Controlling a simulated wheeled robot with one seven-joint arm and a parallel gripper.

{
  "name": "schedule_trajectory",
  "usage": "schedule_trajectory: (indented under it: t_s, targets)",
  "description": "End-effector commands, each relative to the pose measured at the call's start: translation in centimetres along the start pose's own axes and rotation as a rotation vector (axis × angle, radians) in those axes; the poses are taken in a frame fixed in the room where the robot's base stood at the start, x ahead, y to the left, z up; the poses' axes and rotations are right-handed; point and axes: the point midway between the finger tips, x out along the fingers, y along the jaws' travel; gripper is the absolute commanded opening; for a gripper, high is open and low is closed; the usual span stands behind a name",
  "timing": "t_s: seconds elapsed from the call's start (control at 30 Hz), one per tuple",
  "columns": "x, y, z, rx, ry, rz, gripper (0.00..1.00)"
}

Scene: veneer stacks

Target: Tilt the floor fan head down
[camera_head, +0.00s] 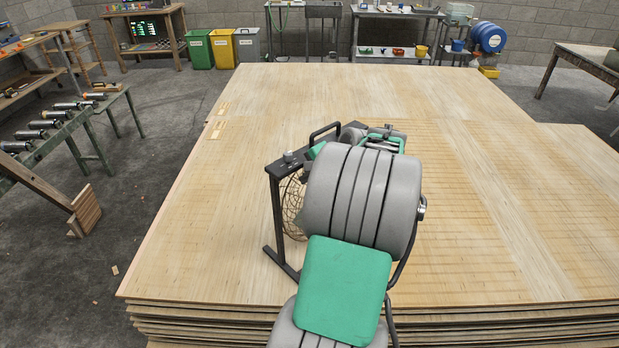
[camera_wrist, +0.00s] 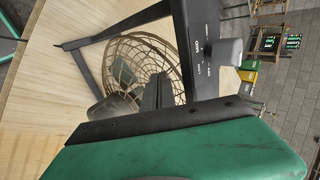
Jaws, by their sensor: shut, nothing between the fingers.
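The floor fan stands on the veneer stack, with a black frame (camera_head: 278,215) and a tan wire cage head (camera_head: 293,205). My arm hides much of it in the head view. In the wrist view the round cage (camera_wrist: 128,55) sits inside the black frame (camera_wrist: 80,72), and a control panel with a grey knob (camera_wrist: 230,52) is at the upper right. My gripper (camera_wrist: 158,92) is shut and empty, its dark fingers in front of the cage. Whether they touch the cage I cannot tell. The fingertips are hidden in the head view.
The wide veneer stack (camera_head: 210,240) has clear top surface around the fan. Small wood pieces (camera_head: 218,130) lie on its left side. A bench with metal tools (camera_head: 60,115) stands at left. Green, yellow and grey bins (camera_head: 222,47) and shelves line the back wall.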

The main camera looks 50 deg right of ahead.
Motion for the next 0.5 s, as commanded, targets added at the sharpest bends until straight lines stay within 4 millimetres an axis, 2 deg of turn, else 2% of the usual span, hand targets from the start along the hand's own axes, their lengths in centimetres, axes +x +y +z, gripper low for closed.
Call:
schedule_trajectory:
  t_s: [0.13, 0.3, 0.5]
  targets:
    - [0.2, -0.5, 0.1, -0.001, -0.002, 0.000, 0.00]
    - [1.6, -2.0, 0.0, 0.000, -0.003, 0.000, 0.00]
    - [1.8, -2.0, 0.0, 0.002, -0.002, 0.000, 0.00]
